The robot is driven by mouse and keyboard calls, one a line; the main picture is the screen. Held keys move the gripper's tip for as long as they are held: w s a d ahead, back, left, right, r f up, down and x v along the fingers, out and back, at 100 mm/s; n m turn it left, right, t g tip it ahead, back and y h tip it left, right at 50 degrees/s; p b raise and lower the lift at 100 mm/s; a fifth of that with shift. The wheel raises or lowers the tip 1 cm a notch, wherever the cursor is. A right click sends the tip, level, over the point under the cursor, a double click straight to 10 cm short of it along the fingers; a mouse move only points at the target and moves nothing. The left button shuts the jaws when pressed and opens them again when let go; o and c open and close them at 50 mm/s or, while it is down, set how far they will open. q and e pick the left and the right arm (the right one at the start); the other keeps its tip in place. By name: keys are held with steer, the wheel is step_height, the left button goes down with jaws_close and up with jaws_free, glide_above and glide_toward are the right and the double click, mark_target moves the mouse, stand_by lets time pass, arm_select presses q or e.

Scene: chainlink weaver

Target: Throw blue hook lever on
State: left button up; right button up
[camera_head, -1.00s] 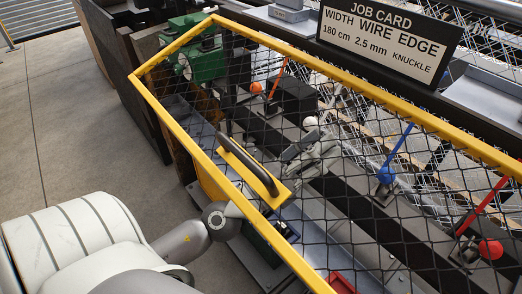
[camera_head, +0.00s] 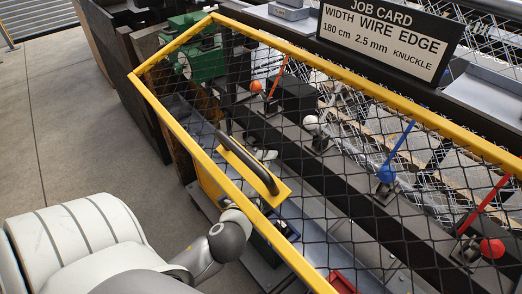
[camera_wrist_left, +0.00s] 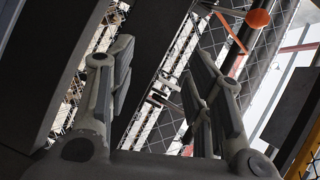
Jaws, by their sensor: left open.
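The blue lever (camera_head: 400,148) stands behind the wire mesh of the yellow-framed guard (camera_head: 355,75) in the head view, right of centre. Its rod slants, with a blue ball at the lower end by a dark bracket. My left arm comes in from the lower left, and its gripper is mostly hidden behind the guard's yellow handle plate (camera_head: 283,193). In the left wrist view my left gripper (camera_wrist_left: 160,62) is open, with nothing between its fingers. It is well left of the blue lever. My right gripper is not in view.
Other levers stand in the row: orange (camera_head: 256,87), white (camera_head: 311,122) and red (camera_head: 491,248). The orange ball also shows in the left wrist view (camera_wrist_left: 258,18). A job card sign (camera_head: 388,40) stands at the back. Grey floor (camera_head: 70,120) is clear at left.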

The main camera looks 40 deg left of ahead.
arm_select(q)
step_height(320, 180, down, 6)
steer(key=s+n+g, duration=0.2)
steer(key=n+g, duration=0.1)
steer(key=shift+s+f, duration=0.15)
steer(key=shift+f, duration=0.05)
